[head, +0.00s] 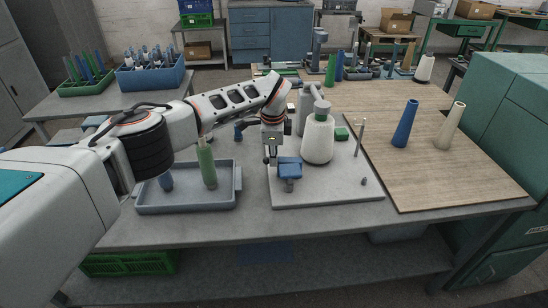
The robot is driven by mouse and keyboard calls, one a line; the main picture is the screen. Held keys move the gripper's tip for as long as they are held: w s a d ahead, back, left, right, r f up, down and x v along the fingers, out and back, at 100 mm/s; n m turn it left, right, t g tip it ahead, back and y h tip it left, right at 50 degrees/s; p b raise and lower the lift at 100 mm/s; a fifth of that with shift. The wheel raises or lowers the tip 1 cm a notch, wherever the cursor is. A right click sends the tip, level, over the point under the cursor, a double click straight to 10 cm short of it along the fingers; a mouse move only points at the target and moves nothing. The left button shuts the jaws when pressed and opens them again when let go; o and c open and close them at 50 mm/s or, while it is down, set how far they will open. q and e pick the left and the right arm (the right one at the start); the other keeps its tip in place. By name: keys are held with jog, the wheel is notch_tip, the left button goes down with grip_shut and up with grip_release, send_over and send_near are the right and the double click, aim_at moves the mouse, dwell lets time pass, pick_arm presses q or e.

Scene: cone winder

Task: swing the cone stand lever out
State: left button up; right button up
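A cone winder stands on a light grey base plate (330,193) in the middle of the table. It carries a large white cone (318,140) of yarn, with a grey post and arm (303,105) behind and above it. A thin upright metal rod (360,137) stands to the cone's right. A blue block (289,169) on a short grey stem sits in front. I cannot tell for sure which part is the lever. My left gripper (271,158) points down just left of the cone, beside the blue block; contact and finger opening are unclear. My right gripper is out of view.
A blue cone (405,124) and a cream cone (450,126) stand on the wooden board (430,181) at right. The front table edge is clear.

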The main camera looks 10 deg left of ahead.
pick_arm(q)
jog(key=shift+o, duration=0.9)
jog(key=shift+a, duration=0.3)
jog(key=shift+d, duration=0.1)
jog(key=shift+s+d+r, duration=0.1)
jog(key=shift+r, duration=0.4)
notch_tip(320, 180, up, 11)
jog(key=s, duration=0.2)
jog(key=shift+s+f, duration=0.1)
jog(key=shift+f, duration=0.05)
